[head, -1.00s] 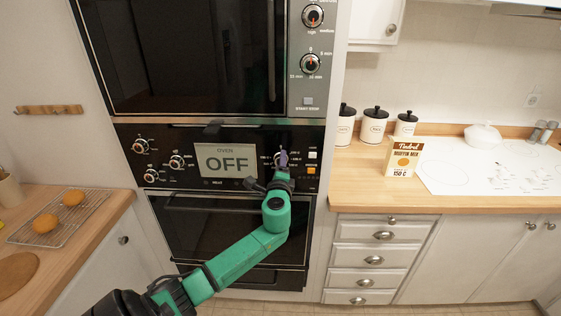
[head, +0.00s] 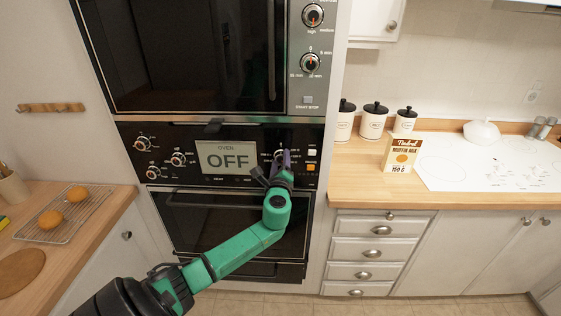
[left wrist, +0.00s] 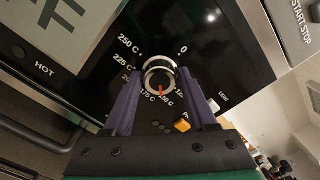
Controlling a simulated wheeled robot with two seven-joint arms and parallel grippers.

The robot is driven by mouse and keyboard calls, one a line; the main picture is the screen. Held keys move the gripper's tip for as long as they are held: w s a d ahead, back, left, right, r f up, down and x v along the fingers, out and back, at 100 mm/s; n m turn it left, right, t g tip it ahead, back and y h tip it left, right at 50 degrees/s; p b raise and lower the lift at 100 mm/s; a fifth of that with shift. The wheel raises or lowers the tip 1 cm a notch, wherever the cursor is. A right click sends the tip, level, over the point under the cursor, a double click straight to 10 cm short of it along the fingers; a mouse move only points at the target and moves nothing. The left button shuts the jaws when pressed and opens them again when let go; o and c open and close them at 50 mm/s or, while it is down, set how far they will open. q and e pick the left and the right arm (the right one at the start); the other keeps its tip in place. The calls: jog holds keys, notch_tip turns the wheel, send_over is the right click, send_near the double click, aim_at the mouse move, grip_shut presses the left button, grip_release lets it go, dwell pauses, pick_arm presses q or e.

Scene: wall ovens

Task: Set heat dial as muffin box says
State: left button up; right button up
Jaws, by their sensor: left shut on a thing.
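The muffin mix box (head: 402,153) stands on the right counter, with "150 C" printed low on its front. The oven panel's display (head: 227,160) reads "OFF". My left gripper (head: 285,157) is at the heat dial, right of the display, and mostly hides it in the head view. In the left wrist view, the purple fingers of the left gripper (left wrist: 163,92) are shut on the sides of the round heat dial (left wrist: 160,76). Its red mark points down, near the 175 C and 150 C labels. My right gripper is not in view.
Other knobs (head: 178,159) sit left of the display. An orange button (head: 311,167) is close to the right of my gripper. Canisters (head: 373,122) stand behind the box. A rack (head: 68,215) with two buns lies on the left counter.

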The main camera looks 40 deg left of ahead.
pick_arm(q)
jog(key=o, duration=1.4)
jog(key=shift+c, duration=0.2)
jog(key=b+v, duration=0.3)
jog(key=v, duration=1.1)
jog(key=shift+s+d, duration=0.2)
